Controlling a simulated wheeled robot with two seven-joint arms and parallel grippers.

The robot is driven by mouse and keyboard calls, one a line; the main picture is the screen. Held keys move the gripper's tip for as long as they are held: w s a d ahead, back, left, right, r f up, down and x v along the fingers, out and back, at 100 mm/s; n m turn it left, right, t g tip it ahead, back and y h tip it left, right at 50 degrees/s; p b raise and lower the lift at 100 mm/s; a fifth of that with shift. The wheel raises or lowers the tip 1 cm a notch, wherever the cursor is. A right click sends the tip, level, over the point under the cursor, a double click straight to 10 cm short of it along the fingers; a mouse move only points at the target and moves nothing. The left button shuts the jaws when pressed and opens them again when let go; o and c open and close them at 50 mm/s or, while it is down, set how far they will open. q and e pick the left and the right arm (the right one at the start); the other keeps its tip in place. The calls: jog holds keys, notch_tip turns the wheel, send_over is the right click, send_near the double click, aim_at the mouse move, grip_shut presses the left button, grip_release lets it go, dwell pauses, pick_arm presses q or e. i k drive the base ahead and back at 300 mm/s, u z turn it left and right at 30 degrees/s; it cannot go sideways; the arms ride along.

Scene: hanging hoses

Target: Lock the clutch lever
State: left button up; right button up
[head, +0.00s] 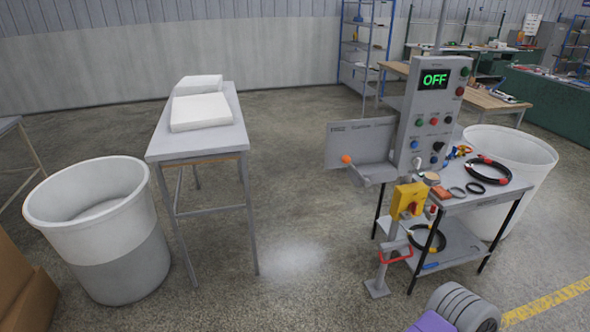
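A grey control panel (429,118) stands at the right of the head view, with a lit green "OFF" display (434,80) and several coloured buttons and knobs. An orange ball knob (347,159) shows at the left of the machine, in front of a grey plate (360,142). A red bar handle (396,257) sits low on a grey post below a yellow box (409,200). I cannot tell for certain which of these is the clutch lever, or whether it is locked.
A grey table (457,200) beside the panel holds black hose rings (487,172) and small parts. A white bin (511,150) stands behind it. A narrow table (197,144) with white blocks and another bin (100,235) stand at left. The floor between the tables is clear.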

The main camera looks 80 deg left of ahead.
aim_at(345, 159)
jog(key=u, duration=2.1)
jog(key=i, duration=0.9)
jog(key=z, duration=0.55)
